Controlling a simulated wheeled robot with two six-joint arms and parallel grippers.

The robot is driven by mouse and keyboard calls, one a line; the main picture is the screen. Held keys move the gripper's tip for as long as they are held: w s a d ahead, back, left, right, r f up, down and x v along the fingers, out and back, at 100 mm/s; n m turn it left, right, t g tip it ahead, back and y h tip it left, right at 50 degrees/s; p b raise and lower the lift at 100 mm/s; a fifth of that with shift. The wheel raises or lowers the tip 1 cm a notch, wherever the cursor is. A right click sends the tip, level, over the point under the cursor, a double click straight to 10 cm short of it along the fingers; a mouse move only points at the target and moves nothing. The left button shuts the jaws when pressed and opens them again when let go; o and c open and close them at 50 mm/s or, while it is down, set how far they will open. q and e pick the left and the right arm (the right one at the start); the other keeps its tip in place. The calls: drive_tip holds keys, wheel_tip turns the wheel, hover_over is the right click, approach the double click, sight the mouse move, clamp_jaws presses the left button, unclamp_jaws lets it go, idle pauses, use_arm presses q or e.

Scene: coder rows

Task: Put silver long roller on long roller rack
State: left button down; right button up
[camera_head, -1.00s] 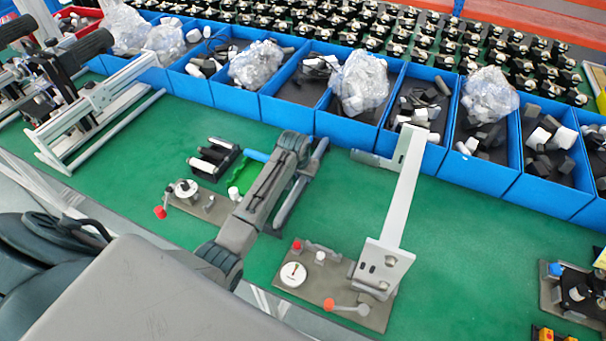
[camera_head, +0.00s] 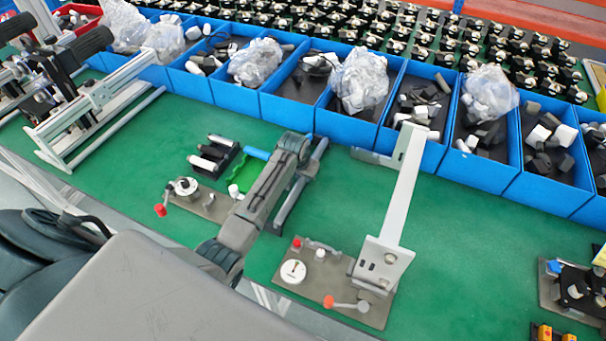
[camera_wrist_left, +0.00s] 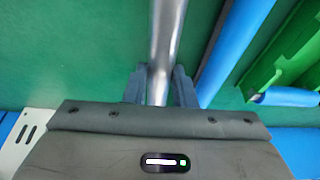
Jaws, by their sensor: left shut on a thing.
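My left gripper (camera_wrist_left: 160,88) is shut on a silver long roller (camera_wrist_left: 166,35), a shiny metal rod between its two fingers in the left wrist view. In the head view my left arm reaches in from the lower left, and its dark gripper (camera_head: 291,148) hangs over the green table; its fingertips are hidden there. A dark grey frame with long bars (camera_head: 302,185) shows just right of the arm, partly covered by it. I cannot tell whether this is the long roller rack or whether the roller touches it. My right gripper is not in view.
A blue roller (camera_wrist_left: 232,50) and a green holder (camera_wrist_left: 284,60) lie beside the silver roller. A tall white bracket (camera_head: 400,200) stands right of the arm. Blue bins (camera_head: 287,112) line the back.

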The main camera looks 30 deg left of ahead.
use_arm(q)
drive_tip(key=shift+f, duration=0.1)
idle(0.3)
drive_tip(key=c, duration=1.2)
unclamp_jaws()
drive_tip(key=shift+o, duration=0.4)
drive_tip(key=b+v, duration=0.3)
drive_tip(key=v, duration=0.6)
drive_tip(key=shift+s+r, duration=0.15)
drive_tip(key=shift+r, duration=0.15)
drive_tip(key=shift+s+r, duration=0.2)
drive_tip(key=shift+r, duration=0.35)
